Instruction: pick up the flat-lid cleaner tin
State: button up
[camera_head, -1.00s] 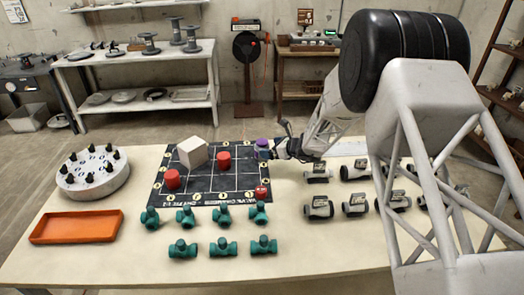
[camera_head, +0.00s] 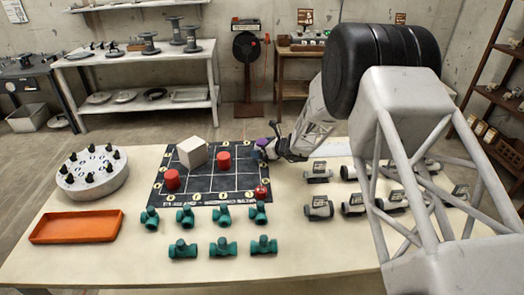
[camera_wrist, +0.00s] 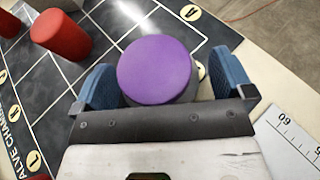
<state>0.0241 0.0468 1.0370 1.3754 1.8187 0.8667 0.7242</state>
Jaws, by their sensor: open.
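A tin with a flat round purple lid (camera_wrist: 155,70) and a dark grey side fills the middle of the wrist view. I take it to be the flat-lid cleaner tin. In the head view its purple lid (camera_head: 262,143) shows at the right edge of the black gridded mat (camera_head: 200,196), partly covered by my gripper. My gripper (camera_wrist: 162,80) is open, with one blue finger pad on each side of the tin. I cannot tell whether either pad touches it.
Red cylinders (camera_head: 223,161) and a pale block (camera_head: 192,152) stand on the mat to the left. A small red piece (camera_head: 262,191) is at its front right corner. Teal valves (camera_head: 222,248) line the front; grey fittings (camera_head: 318,207) stand right. An orange tray (camera_head: 76,227) lies left.

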aim_at(260, 140)
jog(key=c, duration=1.2)
jog(key=shift+r, duration=0.1)
jog(key=shift+r, duration=0.75)
notch_tip(260, 140, up, 2)
jog(key=shift+r, duration=0.1)
jog(key=s, duration=0.5)
jog(key=s+d, duration=0.1)
jog(key=s, duration=0.4)
jog(key=s+d+r, duration=0.1)
jog(key=s, duration=0.5)
